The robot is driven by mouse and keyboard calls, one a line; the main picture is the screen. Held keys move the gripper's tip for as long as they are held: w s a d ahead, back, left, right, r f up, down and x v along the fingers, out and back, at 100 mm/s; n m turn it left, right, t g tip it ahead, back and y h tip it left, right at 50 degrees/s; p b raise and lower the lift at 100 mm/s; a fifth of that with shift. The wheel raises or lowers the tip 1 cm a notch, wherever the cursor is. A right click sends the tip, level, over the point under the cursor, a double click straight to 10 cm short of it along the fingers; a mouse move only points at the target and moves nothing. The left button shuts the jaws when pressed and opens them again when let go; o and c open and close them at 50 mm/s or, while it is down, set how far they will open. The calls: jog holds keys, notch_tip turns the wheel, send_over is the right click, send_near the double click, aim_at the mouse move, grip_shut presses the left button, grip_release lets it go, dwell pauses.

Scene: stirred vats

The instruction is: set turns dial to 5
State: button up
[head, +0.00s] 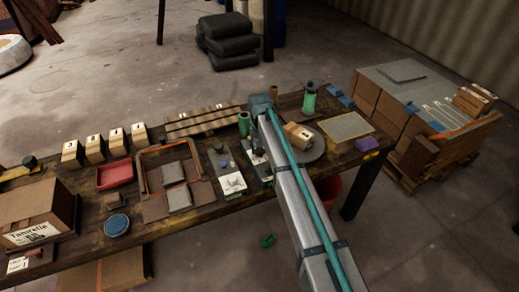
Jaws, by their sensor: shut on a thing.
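A dark control panel (262,172) stands on the workbench, partly covered by my arm. The turns dial on it is hidden, and I cannot read its setting. My gripper (258,152) is low over this panel beside my arm, small and mostly hidden. It appears shut on the dial. A second panel (231,182) with small knobs and a white label lies just left of it.
On the workbench (200,211), an orange-rimmed tray (147,172), a red tray (114,174) and several small boxes stand left. A round grey plate (314,147) with a box (298,135), and a green bottle (309,101), are right of my arm.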

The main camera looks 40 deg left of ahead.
aim_at(260, 150)
jog(key=m, duration=0.7)
jog(key=shift+b, duration=0.4)
jog(key=o, duration=1.1)
jog(key=shift+o, duration=0.2)
jog(key=shift+r, duration=0.1)
notch_tip(260, 150, up, 12)
